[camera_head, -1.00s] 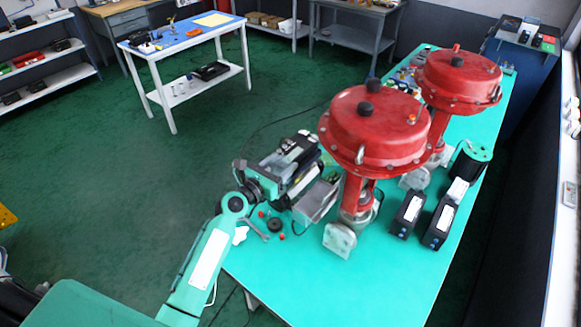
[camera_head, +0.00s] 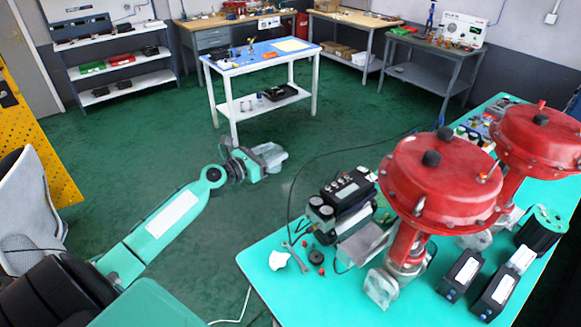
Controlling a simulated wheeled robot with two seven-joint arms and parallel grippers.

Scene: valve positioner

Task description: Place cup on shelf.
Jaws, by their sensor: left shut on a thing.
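My left gripper (camera_head: 270,158) is over the open green floor, left of the turquoise table. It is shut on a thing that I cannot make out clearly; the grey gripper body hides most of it. No cup can be clearly told apart in this view. A shelf unit with white boards (camera_head: 126,83) stands at the far left against the wall and holds red, green and black items. A blue-topped white table (camera_head: 232,62) behind the gripper has a lower white shelf (camera_head: 280,107) with small items and a black tray. My right gripper is not in view.
The turquoise table (camera_head: 290,292) at right carries two red valve actuators (camera_head: 440,180), a black device (camera_head: 345,198) and black boxes (camera_head: 460,272). A perforated yellow panel (camera_head: 40,140) and a grey mesh chair (camera_head: 28,195) are at left. The green floor (camera_head: 130,150) between is clear.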

